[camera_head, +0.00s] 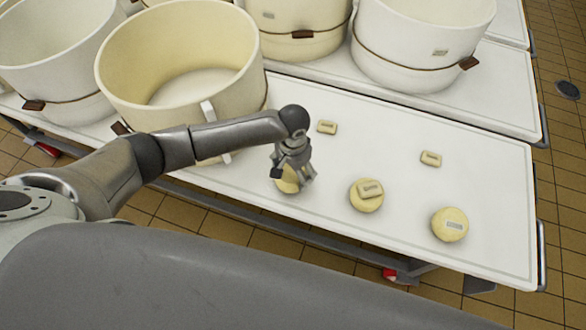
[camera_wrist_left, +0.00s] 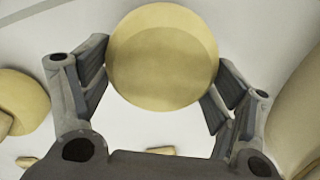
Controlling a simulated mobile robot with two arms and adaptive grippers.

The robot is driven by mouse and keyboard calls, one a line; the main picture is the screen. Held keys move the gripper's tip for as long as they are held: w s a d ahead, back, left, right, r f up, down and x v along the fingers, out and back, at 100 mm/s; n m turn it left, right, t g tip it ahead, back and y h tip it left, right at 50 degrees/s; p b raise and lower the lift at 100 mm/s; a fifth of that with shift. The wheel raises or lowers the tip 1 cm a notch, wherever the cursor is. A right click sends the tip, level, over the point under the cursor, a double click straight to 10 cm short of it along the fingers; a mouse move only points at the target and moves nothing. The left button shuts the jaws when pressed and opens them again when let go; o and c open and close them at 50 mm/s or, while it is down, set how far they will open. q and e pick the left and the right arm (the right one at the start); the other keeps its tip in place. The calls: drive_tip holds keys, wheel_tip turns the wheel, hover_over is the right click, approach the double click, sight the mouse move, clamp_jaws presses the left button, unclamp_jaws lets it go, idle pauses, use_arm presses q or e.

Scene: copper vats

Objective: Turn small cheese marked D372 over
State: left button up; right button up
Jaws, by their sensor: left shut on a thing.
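My left gripper (camera_head: 293,178) is shut on a round yellow cheese (camera_head: 287,187) at the front edge of the white table. In the left wrist view the held cheese (camera_wrist_left: 162,57) sits between both fingers, and its visible face is plain, with no label showing. I cannot tell whether it touches the table. A second round cheese (camera_head: 359,204) lies to its right with a small block (camera_head: 370,189) on top. A third round cheese (camera_head: 441,233) lies farther right with a pale label on its top. No marking is readable. My right gripper is not in view.
Two small labelled blocks, one behind the gripper (camera_head: 327,128) and one at the right (camera_head: 431,158), lie on the white table (camera_head: 490,185). A large cream vat (camera_head: 160,100) stands close on the left. Several other vats stand behind. The table's right end is mostly clear.

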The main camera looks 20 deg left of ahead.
use_arm(q)
drive_tip(key=shift+f, duration=0.65)
idle(0.8)
drive_tip(key=o, duration=1.4)
drive_tip(key=shift+c, duration=0.2)
